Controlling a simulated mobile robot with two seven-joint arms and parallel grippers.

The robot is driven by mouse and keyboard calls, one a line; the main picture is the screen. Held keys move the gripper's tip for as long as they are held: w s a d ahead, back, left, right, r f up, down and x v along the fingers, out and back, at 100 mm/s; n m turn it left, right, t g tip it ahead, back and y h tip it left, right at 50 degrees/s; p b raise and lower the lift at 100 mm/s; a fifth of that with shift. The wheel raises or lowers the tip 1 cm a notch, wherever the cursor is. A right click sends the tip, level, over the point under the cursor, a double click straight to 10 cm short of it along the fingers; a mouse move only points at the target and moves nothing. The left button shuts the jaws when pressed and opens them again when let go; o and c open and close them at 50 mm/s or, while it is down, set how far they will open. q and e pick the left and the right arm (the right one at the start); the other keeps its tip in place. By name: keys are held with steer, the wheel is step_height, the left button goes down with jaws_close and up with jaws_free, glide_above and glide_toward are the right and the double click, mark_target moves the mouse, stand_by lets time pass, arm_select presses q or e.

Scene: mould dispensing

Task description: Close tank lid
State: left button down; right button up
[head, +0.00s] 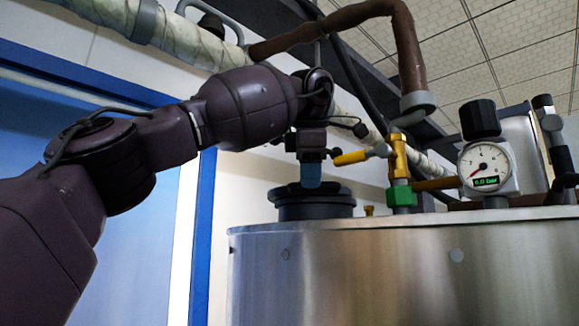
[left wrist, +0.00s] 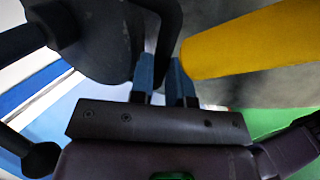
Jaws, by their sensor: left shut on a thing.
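The steel tank (head: 400,270) stands at the lower right in the head view. On its top is a dark round neck (head: 315,211), with the dark tank lid (head: 288,189) at its upper side. I cannot tell whether the lid is fully seated. My left gripper (head: 310,180) points down over the neck, its blue fingers shut on the lid. In the left wrist view the lid (left wrist: 105,45) is a large dark shape at the fingertips (left wrist: 162,75), which hide the grasped part. My right gripper is not in view.
A yellow valve handle (head: 351,157) sits close to the right of my left gripper and looms large in the left wrist view (left wrist: 255,40). A brass and green valve (head: 401,195), a pressure gauge (head: 484,167) and a brown pipe (head: 408,55) stand beyond it.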

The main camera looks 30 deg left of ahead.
arm_select(q)
steer(key=shift+w+d, duration=0.3)
steer(key=shift+d, duration=0.1)
steer(key=c, duration=1.4)
jaws_free()
steer(key=v, duration=1.1)
steer(key=shift+d, duration=0.1)
